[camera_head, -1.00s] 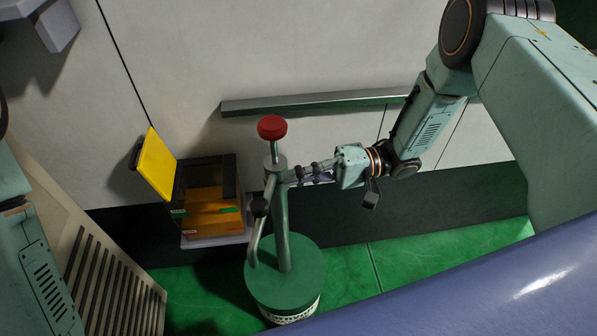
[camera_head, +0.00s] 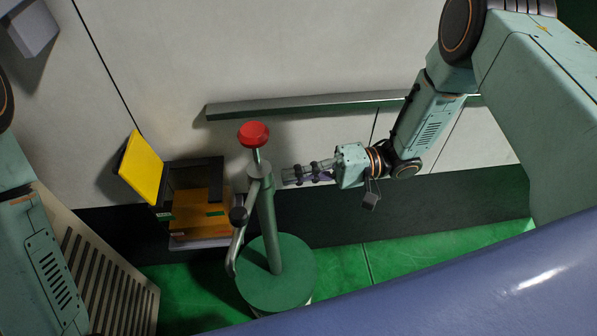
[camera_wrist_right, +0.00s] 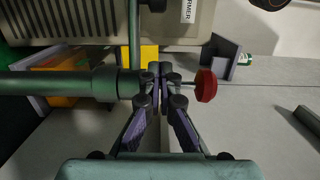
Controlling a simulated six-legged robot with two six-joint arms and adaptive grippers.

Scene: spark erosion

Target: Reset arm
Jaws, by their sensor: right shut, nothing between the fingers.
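My right gripper (camera_head: 289,175) is shut and empty in the head view, its arm reaching in from the right. Its tips point left at the upper part of a green post (camera_head: 268,225) with a red knob (camera_head: 253,134) on top, with a small gap between. In the right wrist view the closed fingers (camera_wrist_right: 161,72) lie in front of the post (camera_wrist_right: 70,84), and the red knob (camera_wrist_right: 206,86) is just right of them. My left arm shows at the left edge of the head view; its gripper is out of view.
The post stands on a round green base (camera_head: 278,275) on the green floor. An open box with a yellow lid (camera_head: 142,168) is to its left. A long metal rail (camera_head: 310,105) runs along the pale wall behind. A slatted panel (camera_head: 105,270) is at lower left.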

